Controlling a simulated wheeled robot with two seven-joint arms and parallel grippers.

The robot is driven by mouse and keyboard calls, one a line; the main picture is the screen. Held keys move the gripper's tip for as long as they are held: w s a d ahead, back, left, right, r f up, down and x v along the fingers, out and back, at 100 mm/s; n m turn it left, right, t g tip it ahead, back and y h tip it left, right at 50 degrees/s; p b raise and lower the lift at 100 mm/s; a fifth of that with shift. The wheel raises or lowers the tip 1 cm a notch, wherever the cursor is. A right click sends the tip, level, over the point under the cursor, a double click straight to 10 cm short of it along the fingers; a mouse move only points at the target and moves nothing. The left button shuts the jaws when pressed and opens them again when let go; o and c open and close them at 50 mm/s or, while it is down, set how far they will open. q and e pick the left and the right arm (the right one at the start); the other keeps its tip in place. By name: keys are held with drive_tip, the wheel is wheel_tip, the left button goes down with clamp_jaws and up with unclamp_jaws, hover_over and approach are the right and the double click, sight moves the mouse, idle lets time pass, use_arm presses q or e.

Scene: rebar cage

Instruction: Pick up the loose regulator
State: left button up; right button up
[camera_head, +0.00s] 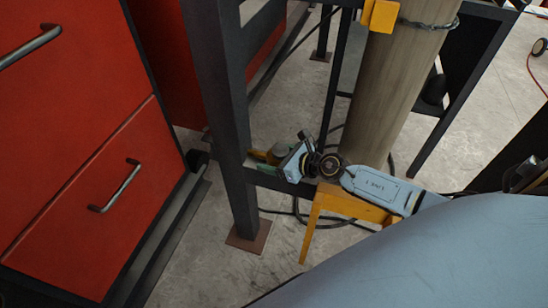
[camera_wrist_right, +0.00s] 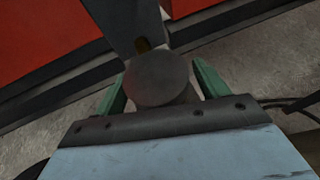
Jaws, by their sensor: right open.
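The loose regulator (camera_head: 281,149) is a small grey, round-topped piece with a brass-yellow part, low beside the dark steel post in the head view. In the right wrist view the regulator (camera_wrist_right: 157,78) shows as a dark grey round cylinder, with a bit of brass behind it. My right gripper (camera_head: 268,162) has green fingers and is open. In the wrist view its fingers (camera_wrist_right: 160,88) stand on either side of the cylinder, with a narrow gap visible at the left; contact at the right I cannot tell. My left gripper is not in view.
A dark steel post (camera_head: 225,120) stands close by on a brown foot plate (camera_head: 249,237). A red drawer cabinet (camera_head: 70,130) fills the left. A thick tan column (camera_head: 395,90) rises behind my right arm. A yellow bracket (camera_head: 312,225) and black cables lie close under the arm.

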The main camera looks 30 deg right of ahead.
clamp_jaws()
drive_tip(key=shift+w+r, duration=0.1)
drive_tip(key=shift+r, duration=0.05)
idle(0.4)
drive_tip(key=shift+r, duration=0.15)
